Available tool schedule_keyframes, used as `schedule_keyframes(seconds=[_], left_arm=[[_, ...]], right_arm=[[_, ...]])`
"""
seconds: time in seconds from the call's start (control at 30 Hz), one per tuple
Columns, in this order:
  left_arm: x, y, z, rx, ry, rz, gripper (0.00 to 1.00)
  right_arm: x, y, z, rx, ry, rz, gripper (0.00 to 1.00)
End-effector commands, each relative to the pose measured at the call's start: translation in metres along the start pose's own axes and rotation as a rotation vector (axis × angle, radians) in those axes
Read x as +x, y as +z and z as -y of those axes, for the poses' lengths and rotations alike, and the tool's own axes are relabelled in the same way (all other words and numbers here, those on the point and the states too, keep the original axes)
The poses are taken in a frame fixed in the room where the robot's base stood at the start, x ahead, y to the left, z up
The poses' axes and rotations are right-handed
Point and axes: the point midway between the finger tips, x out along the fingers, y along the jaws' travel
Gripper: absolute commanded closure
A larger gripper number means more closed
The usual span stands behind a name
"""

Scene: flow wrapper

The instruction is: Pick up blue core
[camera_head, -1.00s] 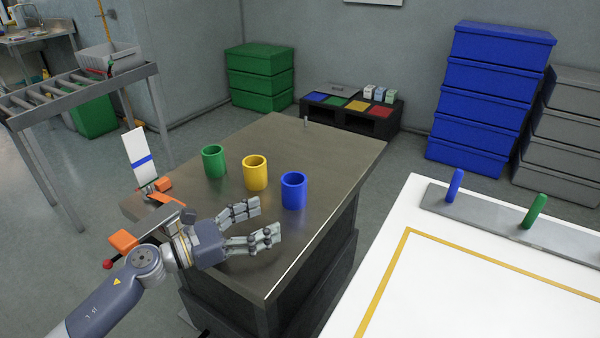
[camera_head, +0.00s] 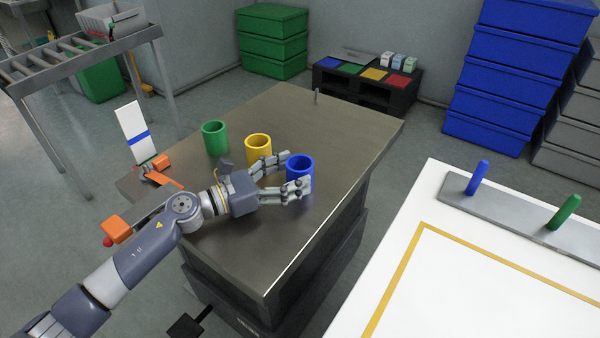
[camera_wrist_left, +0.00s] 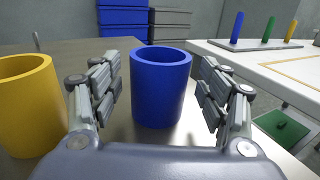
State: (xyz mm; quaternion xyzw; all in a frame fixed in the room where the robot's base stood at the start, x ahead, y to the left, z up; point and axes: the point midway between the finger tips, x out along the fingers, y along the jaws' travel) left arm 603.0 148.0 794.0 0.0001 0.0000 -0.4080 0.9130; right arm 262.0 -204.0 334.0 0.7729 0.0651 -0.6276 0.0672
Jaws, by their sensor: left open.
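The blue core (camera_head: 300,168), a hollow upright cylinder, stands on the dark metal table (camera_head: 262,232) near its right edge. My left gripper (camera_head: 291,173) is open at the core, its fingers reaching to either side of it; the near finger covers part of its lower front. In the left wrist view the blue core (camera_wrist_left: 161,88) stands centred between the two spread fingers of my left gripper (camera_wrist_left: 160,92). Gaps show on both sides of it. My right gripper is not in view.
A yellow core (camera_head: 258,148) and a green core (camera_head: 215,137) stand left of the blue one. The yellow core is close outside the left finger in the wrist view. A white table (camera_head: 480,290) with blue and green pegs stands at right.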

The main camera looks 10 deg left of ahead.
Motion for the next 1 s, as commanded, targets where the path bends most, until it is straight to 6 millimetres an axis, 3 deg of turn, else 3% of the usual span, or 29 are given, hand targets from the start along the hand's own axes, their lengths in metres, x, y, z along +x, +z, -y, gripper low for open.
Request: schedule_keyframes(seconds=[0.2,0.47,0.7,1.0], left_arm=[[0.029,0.001,-0.001,-0.001,-0.001,0.001,0.31],[0.032,0.000,-0.001,-0.001,0.000,0.000,0.31],[0.031,0.000,-0.001,-0.001,0.000,0.000,0.77],[0.031,0.001,-0.001,0.000,0.000,0.001,0.77]], right_arm=[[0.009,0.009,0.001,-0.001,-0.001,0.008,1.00],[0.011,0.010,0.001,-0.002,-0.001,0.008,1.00],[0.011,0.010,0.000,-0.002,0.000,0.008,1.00],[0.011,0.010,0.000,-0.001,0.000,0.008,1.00]])
